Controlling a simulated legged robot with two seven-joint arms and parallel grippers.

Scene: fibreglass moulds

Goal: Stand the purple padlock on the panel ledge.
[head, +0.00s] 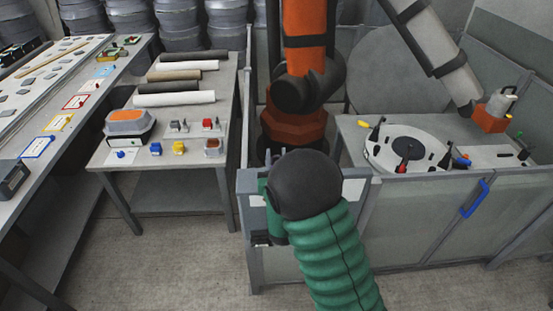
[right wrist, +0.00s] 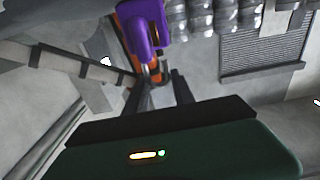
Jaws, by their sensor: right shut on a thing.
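The purple padlock (right wrist: 144,28) shows in the right wrist view, with its body up and its silver shackle down between the fingers. My right gripper (right wrist: 158,76) is shut on it at the shackle. In the head view my green-sleeved right arm and its black joint hide the padlock and most of the gripper. The front fence post and panel (head: 249,215) stand just left of that arm. I cannot clearly make out the ledge, which may be behind the arm. My left gripper is not in view.
A grey table (head: 225,105) at left holds rolls, an orange-topped box (head: 130,121) and several small coloured padlocks. An orange robot arm (head: 304,50) stands inside the fence. A white round mould (head: 408,150) lies on the bench at right. The floor in front is clear.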

